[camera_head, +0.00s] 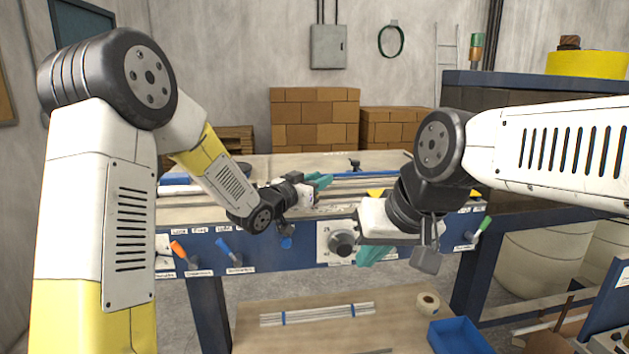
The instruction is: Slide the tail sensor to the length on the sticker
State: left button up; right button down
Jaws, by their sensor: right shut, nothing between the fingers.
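The laminating bench (270,255) has a blue front panel and a pale top with long rails. A small black upright part (354,163) stands at the back of the bed; I cannot tell whether it is the tail sensor. No length sticker can be read. My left gripper (321,181), with teal fingers, is over the bed, left of and in front of that black part; its opening is unclear. My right gripper (374,254), also teal-fingered, is shut and empty in front of the bench's front panel. The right arm hides part of the bed.
Below are bundled strips (318,314), a tape roll (428,303) and a blue bin (459,337). Cardboard boxes (315,118) stand behind.

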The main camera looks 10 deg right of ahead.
pick_arm(q)
jog(key=shift+o, duration=1.2)
send_over(301, 211)
jog(key=shift+w, duration=0.1)
